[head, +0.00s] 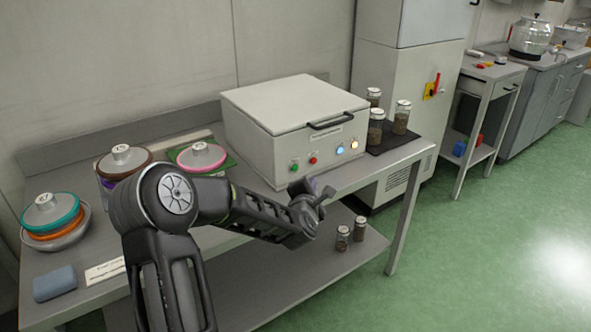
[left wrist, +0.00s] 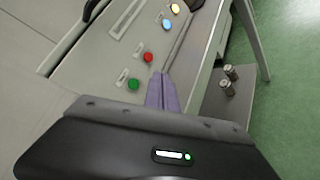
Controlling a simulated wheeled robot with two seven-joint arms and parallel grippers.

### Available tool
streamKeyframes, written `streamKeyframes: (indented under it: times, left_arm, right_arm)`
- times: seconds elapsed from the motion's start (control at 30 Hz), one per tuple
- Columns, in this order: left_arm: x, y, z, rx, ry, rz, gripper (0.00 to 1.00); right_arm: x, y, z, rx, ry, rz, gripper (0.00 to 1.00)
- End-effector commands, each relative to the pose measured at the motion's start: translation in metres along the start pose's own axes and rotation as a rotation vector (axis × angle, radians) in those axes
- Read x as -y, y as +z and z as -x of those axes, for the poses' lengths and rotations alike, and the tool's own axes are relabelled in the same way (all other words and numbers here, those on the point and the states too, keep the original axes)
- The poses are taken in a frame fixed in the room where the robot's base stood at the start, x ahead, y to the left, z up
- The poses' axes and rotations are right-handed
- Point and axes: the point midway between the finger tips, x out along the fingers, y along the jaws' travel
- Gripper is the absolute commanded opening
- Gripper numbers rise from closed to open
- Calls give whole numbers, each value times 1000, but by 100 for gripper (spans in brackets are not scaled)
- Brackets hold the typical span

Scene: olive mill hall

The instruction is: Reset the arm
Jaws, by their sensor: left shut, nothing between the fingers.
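My left arm reaches in from the bottom of the head view, and its gripper (head: 318,192) is in front of the grey box-shaped machine (head: 290,115). In the left wrist view the gripper's two purple fingers (left wrist: 161,92) lie together with nothing between them. They point toward the machine's front panel, close to the green button (left wrist: 134,84) and the red button (left wrist: 149,57). I cannot tell whether they touch the panel. The machine's lid is down, and its blue and yellow lights are lit. My right gripper is in neither view.
The machine stands on a grey metal table (head: 95,296). Lidded stacks (head: 45,216) and a blue block (head: 54,283) are on the left. Several jars (head: 401,117) stand on a dark mat at right. Two jars (head: 342,238) are on the lower shelf. Green floor (head: 470,250) is clear at right.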

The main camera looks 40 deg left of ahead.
Motion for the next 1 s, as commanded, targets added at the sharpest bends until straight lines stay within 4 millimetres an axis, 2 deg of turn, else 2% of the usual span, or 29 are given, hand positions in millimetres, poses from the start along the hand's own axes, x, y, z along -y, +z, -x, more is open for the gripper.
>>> streamKeyframes:
  times: [0.53, 0.67, 0.73, 0.77, 0.87, 0.97, 1.0]
  left_arm:
    - [0, 0, 0, 0, 0, -10, 0]
    - [4, 1, 0, 5, -16, -102, 0]
    - [13, 3, 2, 18, -47, -214, 0]
    - [21, 3, 3, 28, -69, -279, 0]
    - [72, -17, 17, 64, -203, -549, 0]
    - [144, -23, 44, 170, -367, -803, 0]
    - [174, -24, 60, 227, -432, -897, 0]
  right_arm:
    - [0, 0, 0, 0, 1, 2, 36]
    - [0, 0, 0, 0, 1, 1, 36]
    - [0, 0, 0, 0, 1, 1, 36]
    - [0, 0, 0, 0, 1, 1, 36]
    - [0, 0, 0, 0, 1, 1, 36]
    - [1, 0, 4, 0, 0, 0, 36]
    - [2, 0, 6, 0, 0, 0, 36]
